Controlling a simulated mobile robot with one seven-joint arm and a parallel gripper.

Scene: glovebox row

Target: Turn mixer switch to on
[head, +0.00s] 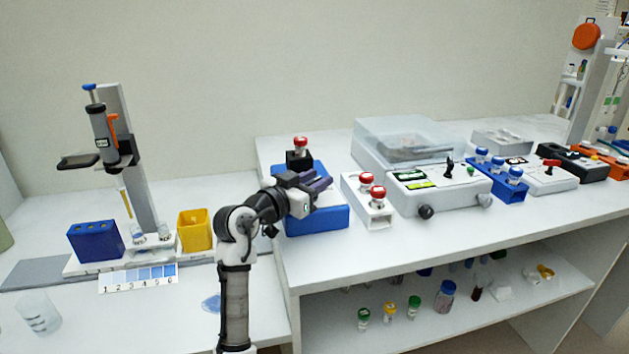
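My gripper (319,181), with dark purple fingers, is over the left part of the right-hand bench. It is above or in front of a blue box-shaped device (318,220) and hides part of it. Whether the fingers are open or touch the device I cannot tell. A black block (299,160) with a red-capped vial (300,144) stands at the back of this device. No switch is clearly visible on it. A white device (450,198) with a clear lid carries a black upright lever (449,163). Which device is the mixer I cannot tell.
A white rack (366,211) with red-capped vials stands right of the blue device. A blue rack (490,180) and a white box with a red lever (551,165) stand further right. The bench front (400,252) is clear. A pipette stand (125,150) is left.

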